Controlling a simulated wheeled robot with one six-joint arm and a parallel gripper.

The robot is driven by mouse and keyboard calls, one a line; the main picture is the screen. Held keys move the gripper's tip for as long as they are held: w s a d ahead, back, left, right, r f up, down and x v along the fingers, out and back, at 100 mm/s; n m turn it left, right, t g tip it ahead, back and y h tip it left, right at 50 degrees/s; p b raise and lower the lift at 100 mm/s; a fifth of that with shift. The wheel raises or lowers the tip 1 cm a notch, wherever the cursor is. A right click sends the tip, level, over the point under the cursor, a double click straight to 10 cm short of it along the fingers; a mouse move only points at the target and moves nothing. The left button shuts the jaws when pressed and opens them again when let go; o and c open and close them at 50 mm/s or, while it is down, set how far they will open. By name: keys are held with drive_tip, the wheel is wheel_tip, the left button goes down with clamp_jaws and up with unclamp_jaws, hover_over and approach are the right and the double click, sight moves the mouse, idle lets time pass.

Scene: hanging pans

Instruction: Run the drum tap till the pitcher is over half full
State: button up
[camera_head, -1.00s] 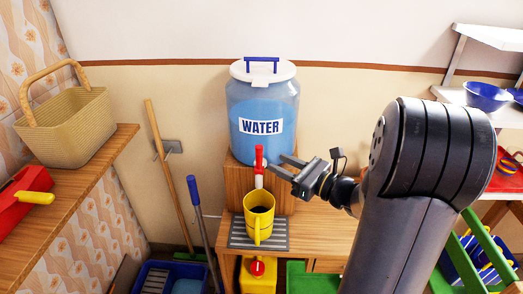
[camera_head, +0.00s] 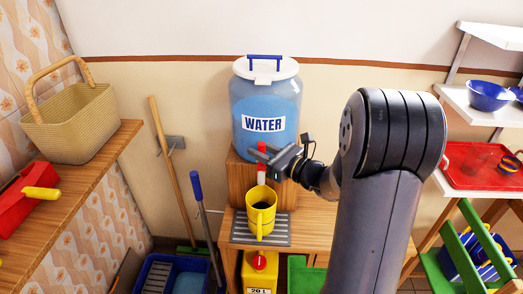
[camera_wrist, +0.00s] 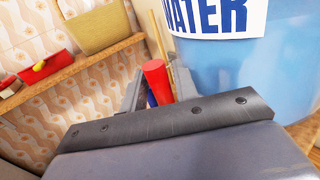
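The clear blue drum (camera_head: 265,100) labelled WATER stands on a wooden block, with a white lid. Its tap (camera_head: 261,176) has a red lever at the front, also seen in the wrist view (camera_wrist: 157,82). The yellow pitcher (camera_head: 261,222) stands upright under the tap on a grey slatted grate (camera_head: 240,228). Its inside looks dark, and I cannot tell the water level. My gripper (camera_head: 256,152) is at the lever. In the wrist view its fingers (camera_wrist: 157,90) are apart, with the red lever showing between them. I cannot tell whether they touch it.
A wooden shelf (camera_head: 110,140) on the left holds a woven basket (camera_head: 72,125) and a red tool. A yellow container (camera_head: 260,272) sits below the stand. A broom handle leans on the wall. On the right are a red tray (camera_head: 470,178) and a blue bowl (camera_head: 487,96).

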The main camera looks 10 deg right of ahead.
sight(260, 164)
clamp_jaws()
drive_tip(key=shift+f+b, duration=0.15)
drive_tip(key=shift+b, duration=0.35)
drive_tip(key=shift+s+f+n+b, duration=0.25)
drive_tip(key=shift+n+b, duration=0.15)
drive_tip(key=shift+b, duration=0.6)
drive_tip(key=n+b, duration=0.1)
drive_tip(key=b, duration=0.2)
drive_tip(key=s+n+t+y+b, duration=0.1)
drive_tip(key=b, duration=0.2)
drive_tip(key=shift+a+f, duration=0.2)
drive_tip(key=shift+a, duration=0.05)
drive_tip(key=n+y+b, duration=0.1)
drive_tip(key=b, duration=0.2)
drive_tip(key=s+n+y+b, duration=0.1)
drive_tip(key=n+b, duration=0.1)
drive_tip(key=b, duration=0.1)
drive_tip(key=s+n+y+b, duration=0.1)
drive_tip(key=b, duration=0.3)
drive_tip(key=shift+a+f+n+t, duration=0.15)
drive_tip(key=shift+a+n+t, duration=0.15)
drive_tip(key=shift+n, duration=0.1)
drive_tip(key=shift+n+y+b, duration=0.3)
drive_tip(key=shift+o, duration=1.1)
unclamp_jaws()
